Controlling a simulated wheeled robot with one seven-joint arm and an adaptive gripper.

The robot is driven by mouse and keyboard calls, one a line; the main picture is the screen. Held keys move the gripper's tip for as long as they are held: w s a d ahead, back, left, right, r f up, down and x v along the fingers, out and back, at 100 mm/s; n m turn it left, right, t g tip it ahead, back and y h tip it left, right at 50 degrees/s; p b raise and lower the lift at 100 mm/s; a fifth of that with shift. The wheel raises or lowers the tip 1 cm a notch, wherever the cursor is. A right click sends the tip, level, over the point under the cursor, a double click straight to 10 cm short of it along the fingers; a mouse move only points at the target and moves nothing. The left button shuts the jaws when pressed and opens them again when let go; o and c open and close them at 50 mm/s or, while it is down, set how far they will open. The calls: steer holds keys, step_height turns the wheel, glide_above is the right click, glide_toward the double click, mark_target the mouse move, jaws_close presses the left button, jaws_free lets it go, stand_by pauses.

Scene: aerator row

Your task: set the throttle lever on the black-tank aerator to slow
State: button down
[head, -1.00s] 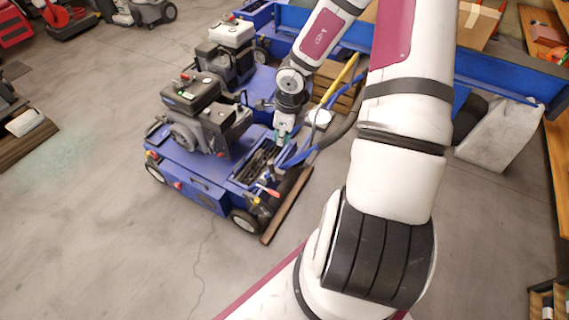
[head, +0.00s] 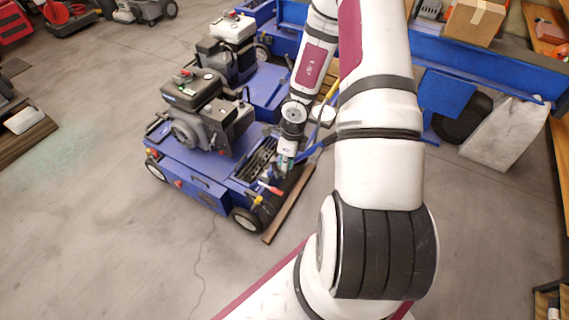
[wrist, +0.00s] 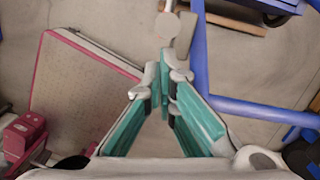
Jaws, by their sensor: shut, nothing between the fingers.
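The black-tank aerator (head: 190,170) is the nearer blue machine in the head view, with a black engine and tank (head: 192,92) on its deck. Small red (head: 270,188) and yellow (head: 257,201) parts show at its near right end. I cannot tell which part is the throttle lever or how it is set. My gripper (head: 284,166) is over that right end, just above the red part in the picture. In the wrist view my gripper (wrist: 168,68) is shut and empty. A pale round knob on a thin stem (wrist: 167,25) shows just beyond the fingertips; contact is unclear.
Blue handle tubes (wrist: 203,70) run close to the right of my fingers in the wrist view. A second aerator with a white tank (head: 232,28) stands behind. A wooden plank (head: 290,205) lies along the near machine's right end. Floor in front is clear.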

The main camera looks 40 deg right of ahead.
steer(key=shift+f, duration=0.2)
stand_by(0.3)
steer(key=shift+w+a+r+p, duration=0.15)
steer(key=shift+w+a+p, duration=0.1)
steer(key=shift+w+p, duration=0.3)
steer(key=shift+w+a+r+p, duration=0.1)
steer(key=shift+w+a+p, duration=0.2)
steer(key=shift+w, duration=0.35)
steer(key=shift+d, duration=0.1)
steer(key=shift+r, duration=0.1)
